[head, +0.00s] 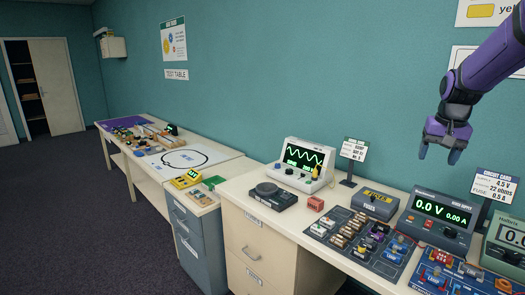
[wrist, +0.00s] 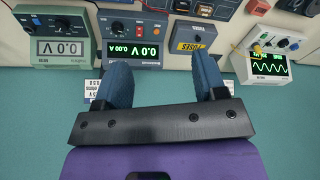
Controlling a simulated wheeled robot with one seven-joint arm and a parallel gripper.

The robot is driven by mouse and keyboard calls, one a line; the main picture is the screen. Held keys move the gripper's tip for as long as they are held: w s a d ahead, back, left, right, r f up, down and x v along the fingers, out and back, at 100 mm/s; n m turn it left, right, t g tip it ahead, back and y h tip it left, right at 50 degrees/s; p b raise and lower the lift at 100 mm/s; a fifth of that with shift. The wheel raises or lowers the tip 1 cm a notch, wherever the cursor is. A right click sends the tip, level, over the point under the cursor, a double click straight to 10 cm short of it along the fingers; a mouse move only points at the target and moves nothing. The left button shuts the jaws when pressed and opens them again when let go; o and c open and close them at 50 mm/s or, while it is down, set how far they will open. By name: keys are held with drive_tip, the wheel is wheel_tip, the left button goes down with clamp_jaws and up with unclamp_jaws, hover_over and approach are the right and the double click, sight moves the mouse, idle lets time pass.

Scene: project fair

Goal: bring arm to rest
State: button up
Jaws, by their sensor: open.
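My gripper (head: 440,148) hangs at the upper right of the head view on my purple arm. It is raised above the bench and apart from everything below. In the wrist view my gripper (wrist: 165,85) shows two blue fingers spread apart with nothing between them. The wrist view is upside down to the bench, with instruments along its top and the teal wall filling the lower part.
Below my gripper stand a power supply (head: 440,213) reading 0.0 V and a fuses box (head: 374,201). An oscilloscope (head: 303,165) stands left of them, with a sign (head: 353,149) between. A parts board (head: 345,240) lies in front. The air around my gripper is clear.

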drive_tip(key=s+a+r+n+t, duration=0.1)
drive_tip(key=s+a+n, duration=0.1)
drive_tip(key=s+a, duration=0.4)
drive_tip(key=s+a+r+n+t, duration=0.1)
drive_tip(key=s+a+n, duration=0.1)
drive_tip(key=s+a, duration=0.5)
drive_tip(key=s+a+r+n+t, duration=0.1)
drive_tip(key=s+a, duration=0.5)
drive_tip(key=s, duration=0.9)
drive_tip(key=shift+a+r+n+y, duration=0.25)
drive_tip(key=shift+r+n+y, duration=0.05)
drive_tip(key=shift+r+n, duration=0.25)
